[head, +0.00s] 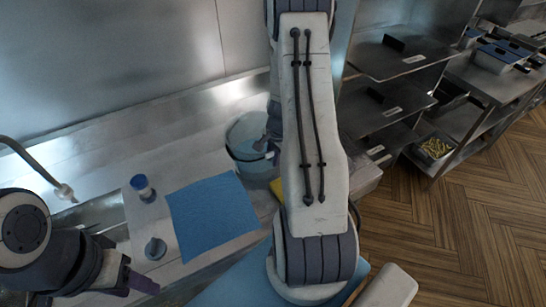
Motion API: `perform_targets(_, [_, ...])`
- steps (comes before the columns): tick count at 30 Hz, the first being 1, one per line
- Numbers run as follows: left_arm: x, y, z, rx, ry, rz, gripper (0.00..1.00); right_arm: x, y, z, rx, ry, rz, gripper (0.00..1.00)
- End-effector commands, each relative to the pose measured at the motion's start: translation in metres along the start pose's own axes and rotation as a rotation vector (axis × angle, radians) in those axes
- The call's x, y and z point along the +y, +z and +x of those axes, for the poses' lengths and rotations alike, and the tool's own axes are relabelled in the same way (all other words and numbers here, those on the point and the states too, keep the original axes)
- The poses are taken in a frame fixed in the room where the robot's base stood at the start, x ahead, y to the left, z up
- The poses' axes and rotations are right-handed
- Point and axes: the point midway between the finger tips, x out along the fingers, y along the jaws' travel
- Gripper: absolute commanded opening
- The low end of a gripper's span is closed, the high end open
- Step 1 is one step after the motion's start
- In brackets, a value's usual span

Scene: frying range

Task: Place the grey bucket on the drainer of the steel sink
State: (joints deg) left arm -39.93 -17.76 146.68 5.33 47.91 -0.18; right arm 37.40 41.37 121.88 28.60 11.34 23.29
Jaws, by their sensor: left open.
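The grey bucket (243,139) stands upright at the right end of the steel surface, partly hidden behind my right arm. My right gripper (264,145) is a small dark shape at the bucket's right side, mostly hidden by the arm; whether it grips the bucket cannot be told. The steel sink (97,214) is at the left, its basin partly hidden by my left arm. The drainer (150,207) is the flat steel to the basin's right. My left gripper (142,284) is open and empty at the lower left, in front of the sink.
A blue cloth (212,214) lies flat on the steel, with a blue-capped container (142,187) and a small round grey item (155,248) to its left. A tap (38,170) reaches over the sink. Steel shelves (395,57) stand at the right, beside open wooden floor (480,220).

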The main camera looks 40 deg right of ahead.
Motion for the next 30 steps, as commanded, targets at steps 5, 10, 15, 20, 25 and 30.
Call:
perform_targets(5, [0.0, 0.0, 0.0, 0.0, 0.0, 0.0, 0.5, 0.0, 0.0, -0.001, 0.0, 0.0, 0.0, 0.41])
perform_targets(10, [0.0, 0.0, -0.001, 0.0, 0.0, 0.0, 0.5, 0.0, 0.0, -0.001, 0.0, 0.0, 0.0, 0.41])
perform_targets(15, [0.0, 0.0, -0.005, 0.0, 0.0, 0.001, 0.5, -0.002, -0.001, -0.016, 0.003, -0.004, -0.001, 0.41])
perform_targets(20, [0.001, 0.0, -0.007, 0.0, 0.0, 0.001, 0.5, -0.002, -0.001, -0.048, 0.004, -0.006, -0.001, 0.41])
perform_targets(25, [0.0, 0.0, -0.002, 0.0, 0.0, 0.001, 0.5, -0.001, -0.001, -0.082, 0.005, -0.006, 0.0, 0.41])
perform_targets(30, [0.0, 0.0, 0.003, 0.0, 0.0, 0.0, 0.5, -0.001, -0.001, -0.108, 0.003, -0.004, 0.0, 0.41])
